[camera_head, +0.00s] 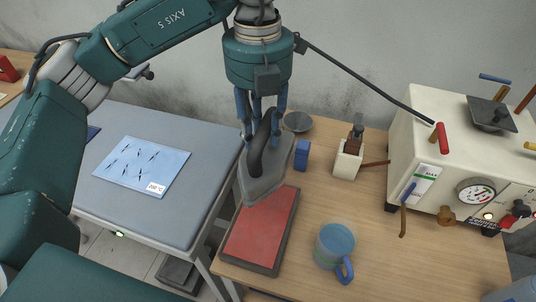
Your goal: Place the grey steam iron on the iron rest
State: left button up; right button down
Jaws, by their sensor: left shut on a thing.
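The grey steam iron (267,177) is in my left gripper (262,115), which comes down from the top with its blue fingers shut on the iron's dark handle. The iron's pointed end faces the lower part of the picture. The iron overlaps the upper end of the iron rest (262,232), a red pad in a dark frame on the wooden table. I cannot tell whether the iron touches the rest or hangs above it. My right gripper is not in view.
A blue mug (335,246) stands right of the rest. A small blue box (302,154), a grey bowl (297,121) and a white holder (347,162) stand behind. A cream machine (455,150) with gauge fills the right. A grey padded board (160,205) lies left.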

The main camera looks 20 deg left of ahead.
pick_arm(q)
notch_tip(320, 180, down, 15)
jog(key=p, duration=0.3)
jog(key=shift+w+r, duration=0.15)
jog(key=shift+r, duration=0.05)
notch_tip(320, 180, down, 4)
jog(key=shift+f+p, duration=0.15)
jog(key=shift+p, duration=0.5)
jog(key=shift+f, duration=0.15)
jog(key=o, duration=0.9)
jog(key=shift+s+f, duration=0.1)
jog(key=shift+s, duration=0.1)
jog(key=shift+o, duration=0.6)
